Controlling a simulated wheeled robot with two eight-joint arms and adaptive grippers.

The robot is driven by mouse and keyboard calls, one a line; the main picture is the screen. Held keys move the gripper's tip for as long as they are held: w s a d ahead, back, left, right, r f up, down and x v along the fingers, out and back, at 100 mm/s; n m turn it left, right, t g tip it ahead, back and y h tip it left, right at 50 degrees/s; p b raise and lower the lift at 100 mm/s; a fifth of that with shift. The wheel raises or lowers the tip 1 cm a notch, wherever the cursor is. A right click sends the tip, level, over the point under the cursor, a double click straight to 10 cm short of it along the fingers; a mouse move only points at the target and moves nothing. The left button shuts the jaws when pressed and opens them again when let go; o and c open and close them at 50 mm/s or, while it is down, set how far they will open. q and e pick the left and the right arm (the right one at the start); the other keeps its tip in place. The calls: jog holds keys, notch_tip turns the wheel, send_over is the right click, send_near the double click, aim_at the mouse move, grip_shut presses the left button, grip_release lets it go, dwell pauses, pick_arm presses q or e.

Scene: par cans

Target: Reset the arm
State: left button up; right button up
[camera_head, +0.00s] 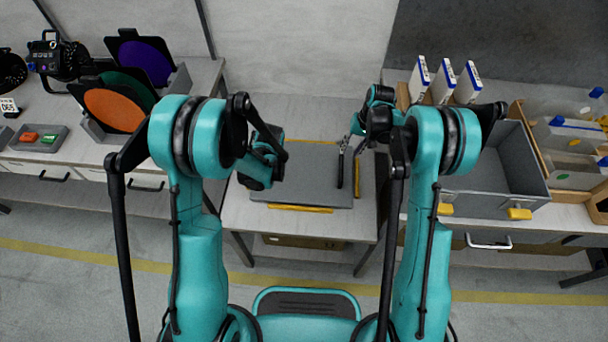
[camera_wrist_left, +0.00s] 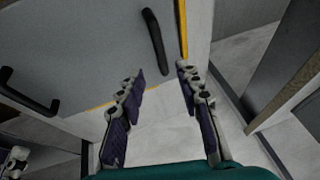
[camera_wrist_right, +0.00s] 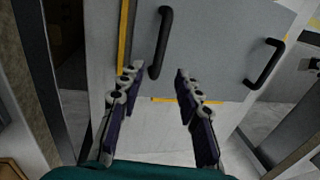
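My right gripper (camera_head: 352,142) shows in the head view near the back right of a grey panel (camera_head: 305,190). In the right wrist view its fingers (camera_wrist_right: 157,77) are spread and empty, with a black handle (camera_wrist_right: 160,42) beyond the tips. My left arm's wrist (camera_head: 258,168) is over the panel's left side in the head view; its fingertips are hidden there. In the left wrist view the left fingers (camera_wrist_left: 160,75) are spread and empty, with a black handle (camera_wrist_left: 154,42) beyond them. The panel lies flat on the middle table.
Yellow strips (camera_head: 300,209) lie along the panel edges. On the right table are a grey bin (camera_head: 500,182), white-and-blue boxes (camera_head: 443,82) and a wooden crate (camera_head: 572,180).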

jog(key=shift+d+r, duration=0.1)
jog(key=shift+r, duration=0.25)
dwell(0.3)
